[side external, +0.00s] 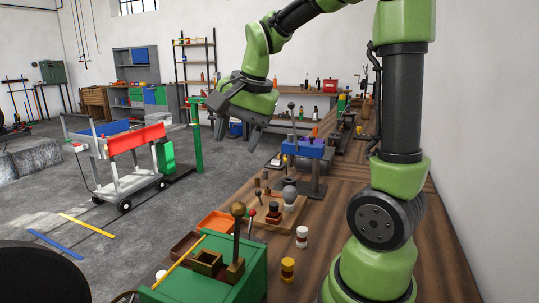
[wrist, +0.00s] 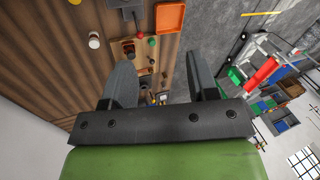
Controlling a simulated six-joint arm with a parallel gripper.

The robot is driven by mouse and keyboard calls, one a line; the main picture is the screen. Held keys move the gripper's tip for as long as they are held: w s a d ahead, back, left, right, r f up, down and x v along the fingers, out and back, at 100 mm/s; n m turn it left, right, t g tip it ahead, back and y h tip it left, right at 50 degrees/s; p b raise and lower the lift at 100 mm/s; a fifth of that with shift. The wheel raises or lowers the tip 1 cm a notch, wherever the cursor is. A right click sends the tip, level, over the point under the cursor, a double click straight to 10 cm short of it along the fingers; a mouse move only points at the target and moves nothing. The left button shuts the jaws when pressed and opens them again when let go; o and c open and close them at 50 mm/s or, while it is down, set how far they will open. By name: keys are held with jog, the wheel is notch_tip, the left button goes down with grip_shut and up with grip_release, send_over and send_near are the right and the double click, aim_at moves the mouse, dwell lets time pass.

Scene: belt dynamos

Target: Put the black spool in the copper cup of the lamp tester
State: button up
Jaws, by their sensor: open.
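My gripper (side external: 238,133) is open and empty, high above the left edge of the bench, with its fingers pointing down. In the wrist view its two fingers (wrist: 160,70) stand wide apart with nothing between them. A wooden board (side external: 262,221) on the bench carries a small dark stacked piece (side external: 273,212) and a grey bulb-shaped piece (side external: 290,196) with a dark top; this may be the lamp tester. In the wrist view the board (wrist: 116,52) lies beyond the left finger, partly hidden. I cannot tell for sure which piece is the black spool or the copper cup.
A green box (side external: 236,270) with an upright lever stands at the front. An orange tray (side external: 216,222) is beside it. A white cylinder (side external: 302,236) and a yellow-brown one (side external: 287,268) stand on the bench. A blue-topped device (side external: 310,148) is farther back.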

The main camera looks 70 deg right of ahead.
jog(key=s+a+r+n+t+y, duration=0.1)
jog(key=s+a+n+t+y, duration=0.1)
jog(key=s+a+n, duration=0.8)
jog(key=shift+s+a+r+n+t, duration=0.4)
jog(key=shift+a+n+t, duration=0.3)
jog(key=shift+a, duration=0.25)
jog(key=shift+c, duration=0.5)
